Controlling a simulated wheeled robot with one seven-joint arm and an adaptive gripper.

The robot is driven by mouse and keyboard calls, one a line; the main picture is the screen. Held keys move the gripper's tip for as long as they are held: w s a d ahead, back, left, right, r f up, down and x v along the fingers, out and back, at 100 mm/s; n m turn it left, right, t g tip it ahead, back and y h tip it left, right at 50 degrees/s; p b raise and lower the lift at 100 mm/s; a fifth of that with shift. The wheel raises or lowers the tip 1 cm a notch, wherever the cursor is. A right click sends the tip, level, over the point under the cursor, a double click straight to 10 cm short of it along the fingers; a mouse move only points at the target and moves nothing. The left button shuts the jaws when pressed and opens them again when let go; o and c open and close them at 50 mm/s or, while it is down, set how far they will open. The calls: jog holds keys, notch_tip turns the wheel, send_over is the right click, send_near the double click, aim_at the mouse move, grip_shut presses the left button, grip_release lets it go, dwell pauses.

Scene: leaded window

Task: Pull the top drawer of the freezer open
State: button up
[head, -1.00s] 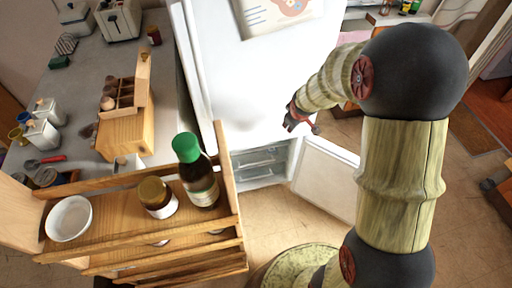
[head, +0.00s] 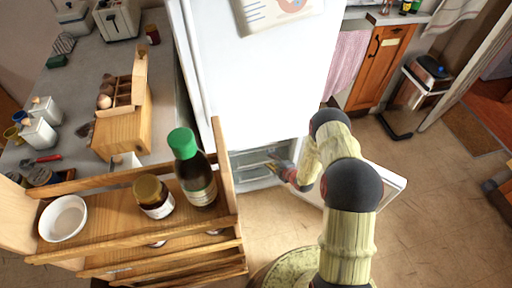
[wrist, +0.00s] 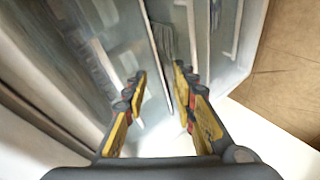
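The freezer (head: 236,185) is the open lower compartment of the white fridge, and its door (head: 388,180) is swung out to the right. Its top drawer (head: 245,157) is clear and sits inside the compartment. My gripper (head: 272,161) is at the front of the compartment, near the top drawer's right part. In the wrist view my gripper (wrist: 159,82) is open, with yellow-sided fingers pointing at clear drawer fronts (wrist: 105,40). A grey strip lies between and beyond the fingertips. I cannot tell whether they touch it. My forearm hides part of the freezer door.
A wooden rack (head: 100,215) with a green-capped bottle (head: 195,172), a brown jar (head: 154,197) and a white bowl (head: 63,218) stands at the front left. A grey counter (head: 75,90) is behind it.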

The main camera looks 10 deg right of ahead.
jog(key=w+a+r+n+t+b, duration=0.1)
jog(key=w+a, duration=0.1)
jog(key=w, duration=0.1)
jog(key=w+a+r+n+t+y+b, duration=0.1)
jog(key=w+a, duration=0.1)
jog(key=w, duration=0.1)
jog(key=w+a+r+n+t+y+b, duration=0.1)
jog(key=w+a+n, duration=0.1)
jog(key=shift+w+r, duration=0.1)
jog(key=shift+w, duration=0.3)
jog(key=shift+c, duration=0.8)
grip_shut()
